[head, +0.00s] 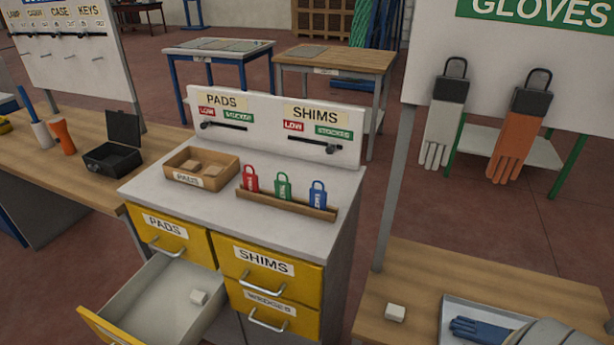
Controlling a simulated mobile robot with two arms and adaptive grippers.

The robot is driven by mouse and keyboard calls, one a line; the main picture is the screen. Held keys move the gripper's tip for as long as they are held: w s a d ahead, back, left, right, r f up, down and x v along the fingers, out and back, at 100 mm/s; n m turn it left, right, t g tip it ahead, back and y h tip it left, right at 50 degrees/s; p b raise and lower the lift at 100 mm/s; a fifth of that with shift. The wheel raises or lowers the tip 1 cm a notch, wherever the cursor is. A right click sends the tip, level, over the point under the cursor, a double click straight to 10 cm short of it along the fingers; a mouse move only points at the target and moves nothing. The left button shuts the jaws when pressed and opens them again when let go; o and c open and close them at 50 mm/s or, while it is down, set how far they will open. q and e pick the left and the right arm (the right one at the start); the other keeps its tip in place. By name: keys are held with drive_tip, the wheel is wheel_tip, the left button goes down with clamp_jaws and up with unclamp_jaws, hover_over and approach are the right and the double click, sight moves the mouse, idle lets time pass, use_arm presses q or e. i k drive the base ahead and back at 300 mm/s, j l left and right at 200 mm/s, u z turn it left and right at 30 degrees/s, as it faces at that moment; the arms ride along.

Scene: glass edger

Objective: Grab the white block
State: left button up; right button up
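A second small white block (395,312) lies on the wooden bench (440,275) at the lower right, left of a metal tray. Nothing touches either block.
The tray (447,310) holds a blue glove (475,328). The yellow-fronted cabinet carries a wooden box (225,184) with tan pads and a rack (285,206) with red, green and blue padlock-shaped tags. The shims (265,262) and wedges (268,301) drawers are shut.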

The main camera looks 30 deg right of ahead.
sight(394, 313)
drive_tip(key=z, duration=1.75)
